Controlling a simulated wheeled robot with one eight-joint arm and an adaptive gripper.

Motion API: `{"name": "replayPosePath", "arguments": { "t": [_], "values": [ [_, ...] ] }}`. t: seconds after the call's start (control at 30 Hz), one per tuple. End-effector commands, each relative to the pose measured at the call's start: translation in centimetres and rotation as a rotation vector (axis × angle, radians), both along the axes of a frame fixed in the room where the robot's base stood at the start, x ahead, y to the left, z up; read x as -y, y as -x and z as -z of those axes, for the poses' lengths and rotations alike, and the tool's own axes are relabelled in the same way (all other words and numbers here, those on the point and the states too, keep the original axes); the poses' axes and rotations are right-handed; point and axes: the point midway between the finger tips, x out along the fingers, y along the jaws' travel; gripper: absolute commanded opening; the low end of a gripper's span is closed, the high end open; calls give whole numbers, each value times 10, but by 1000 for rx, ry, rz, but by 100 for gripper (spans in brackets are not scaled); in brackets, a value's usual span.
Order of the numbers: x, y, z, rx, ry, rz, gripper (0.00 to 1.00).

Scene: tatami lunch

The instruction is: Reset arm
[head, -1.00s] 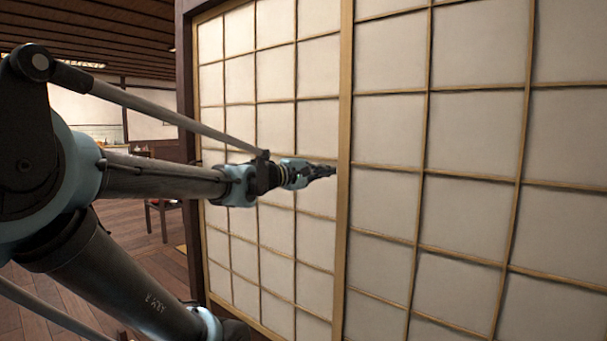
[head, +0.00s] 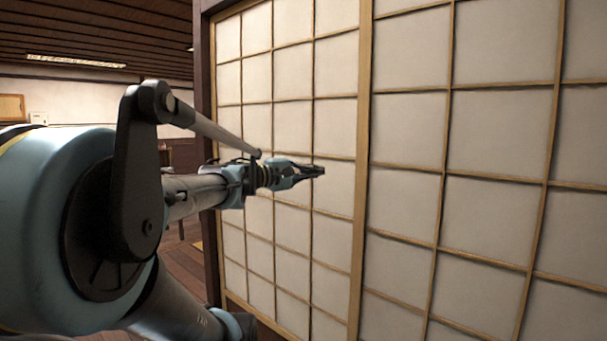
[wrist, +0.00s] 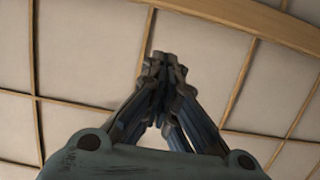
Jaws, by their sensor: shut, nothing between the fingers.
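My gripper (head: 318,171) is in the middle of the head view, at the end of my arm, pointing right. It is in front of a sliding paper screen (head: 290,110) with a wooden lattice. In the wrist view my gripper (wrist: 163,62) has its fingertips together, with nothing between them. The screen's paper and lattice (wrist: 85,55) fill the view behind the fingers. I cannot tell how wide the gap between the fingertips and the screen is.
A second lattice panel (head: 490,130) fills the right side of the head view. A dark wooden post (head: 205,90) stands at the screen's left edge. Beyond it are a wooden floor (head: 185,265), a pale wall (head: 90,97) and a ceiling lamp (head: 76,61).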

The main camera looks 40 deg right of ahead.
Motion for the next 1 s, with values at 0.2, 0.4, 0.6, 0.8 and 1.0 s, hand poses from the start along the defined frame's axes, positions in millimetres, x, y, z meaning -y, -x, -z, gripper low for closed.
{"name": "replayPosePath", "arguments": {
  "t": [0.2, 0.4, 0.6, 0.8, 1.0],
  "values": [
    [-16, -1, 0, 0, 0, -3, 0],
    [-23, -1, 0, 0, 0, -1, 0],
    [-26, -1, 0, 0, 0, -1, 0],
    [-30, -2, 14, 20, -43, -10, 0],
    [-57, -10, 90, 109, -276, -48, 0]
  ]
}}
